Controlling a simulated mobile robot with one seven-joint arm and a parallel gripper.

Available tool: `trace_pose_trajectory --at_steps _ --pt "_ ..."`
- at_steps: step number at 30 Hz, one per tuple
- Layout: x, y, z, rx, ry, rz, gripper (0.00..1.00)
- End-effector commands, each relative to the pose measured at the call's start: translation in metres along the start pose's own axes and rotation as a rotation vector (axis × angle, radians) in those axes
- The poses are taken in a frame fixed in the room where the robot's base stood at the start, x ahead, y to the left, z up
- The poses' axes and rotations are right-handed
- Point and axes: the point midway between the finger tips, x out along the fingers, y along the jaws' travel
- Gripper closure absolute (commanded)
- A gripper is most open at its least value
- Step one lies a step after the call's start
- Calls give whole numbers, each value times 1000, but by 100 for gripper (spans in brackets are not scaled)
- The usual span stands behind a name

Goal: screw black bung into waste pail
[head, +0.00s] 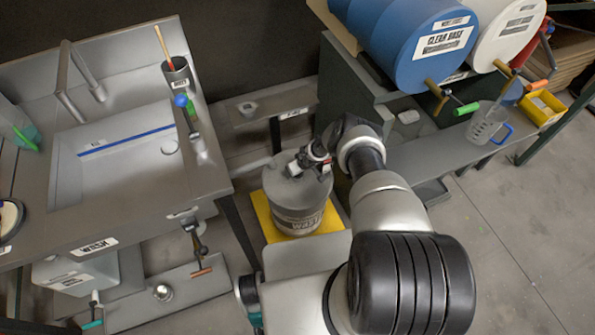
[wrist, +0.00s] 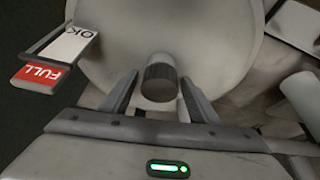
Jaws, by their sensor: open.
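The waste pail (head: 298,222) is a grey drum with a "WASTE" label, standing on a yellow base in the head view. Its pale round lid (wrist: 215,40) fills the upper wrist view. A dark, ribbed, cylindrical bung (wrist: 160,78) stands up from the lid near its edge. Whether it is threaded in or only resting there cannot be told. My gripper (wrist: 158,76) is open, with one finger on each side of the bung and a visible gap to each. In the head view my gripper (head: 312,160) is over the pail top and hides part of it.
A sign with white "OK" and red "FULL" (wrist: 38,75) sticks out left of the lid. The wash sink (head: 125,150) is left of the pail. A shelf with a blue "CLEAR BASE" drum (head: 410,40) and a clear jug (head: 487,125) is right. Floor at lower right is clear.

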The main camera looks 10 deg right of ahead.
Motion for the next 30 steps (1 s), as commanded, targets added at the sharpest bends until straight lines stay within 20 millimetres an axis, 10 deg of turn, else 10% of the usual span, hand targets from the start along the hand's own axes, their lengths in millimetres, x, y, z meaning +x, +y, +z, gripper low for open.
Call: trace_pose_trajectory --at_steps 30 --pt "4 0 1 -354 2 -147 45"
